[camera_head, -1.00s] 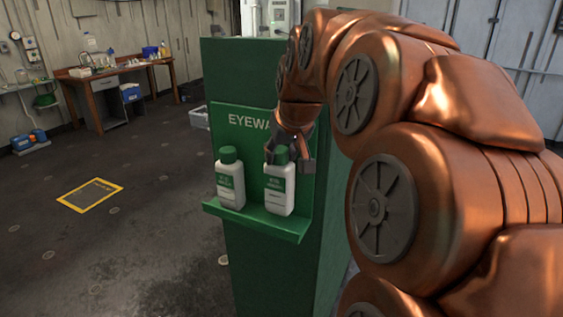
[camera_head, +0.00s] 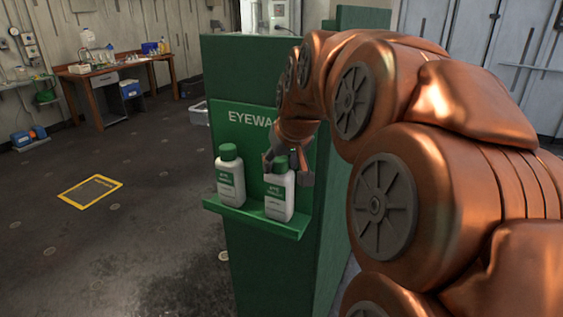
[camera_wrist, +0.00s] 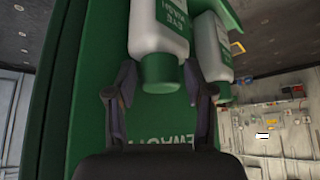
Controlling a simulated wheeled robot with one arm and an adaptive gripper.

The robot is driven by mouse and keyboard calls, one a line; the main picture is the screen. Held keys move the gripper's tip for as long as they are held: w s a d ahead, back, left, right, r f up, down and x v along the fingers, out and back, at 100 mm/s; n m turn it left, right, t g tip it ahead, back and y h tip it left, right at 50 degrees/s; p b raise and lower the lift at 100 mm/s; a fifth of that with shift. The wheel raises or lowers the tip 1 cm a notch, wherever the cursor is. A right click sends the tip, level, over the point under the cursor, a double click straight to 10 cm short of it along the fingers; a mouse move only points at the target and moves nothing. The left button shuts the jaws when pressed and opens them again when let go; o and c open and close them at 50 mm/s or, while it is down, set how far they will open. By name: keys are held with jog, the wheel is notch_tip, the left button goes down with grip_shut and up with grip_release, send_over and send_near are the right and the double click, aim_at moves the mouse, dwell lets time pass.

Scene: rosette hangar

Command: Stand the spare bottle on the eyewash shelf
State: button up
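The white bottle with a green cap and green label (camera_head: 279,198) is on the right part of the green eyewash shelf (camera_head: 246,222). It looks upright, or nearly so, with its base at the shelf surface. My gripper (camera_head: 287,170) is around the cap from behind and above. In the wrist view, my gripper's fingers (camera_wrist: 160,85) are spread, with the bottle's cap (camera_wrist: 162,72) between them and gaps showing at the sides. A second, matching bottle (camera_head: 230,180) stands to the left on the same shelf; it also shows in the wrist view (camera_wrist: 210,50).
The green eyewash panel (camera_head: 240,140) rises behind the bottles. The shelf has a raised front lip. A wooden bench (camera_head: 125,68) with supplies stands at the back left. A yellow-framed floor marking (camera_head: 90,191) lies on open floor to the left.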

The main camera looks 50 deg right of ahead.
jog(key=shift+r+p, duration=0.25)
jog(key=shift+p, duration=0.05)
jog(key=b+v, duration=0.4)
jog(key=v, duration=0.7)
jog(key=shift+s+a+r, duration=0.2)
jog(key=shift+r, duration=0.1)
jog(key=a+f+n+g+y, duration=0.3)
jog(key=a+f, duration=1.2)
jog(key=f, duration=0.2)
jog(key=s+a+f+n+g, duration=0.1)
jog(key=s+a+f+g, duration=0.1)
jog(key=s+a+f, duration=0.2)
jog(key=s+a+f+n+g, duration=0.1)
jog(key=s+a+f, duration=0.4)
jog(key=f, duration=0.6)
jog(key=s+g, duration=0.1)
jog(key=s, duration=0.1)
jog(key=shift+s+a+n+g, duration=0.25)
jog(key=shift+s+n+g, duration=0.05)
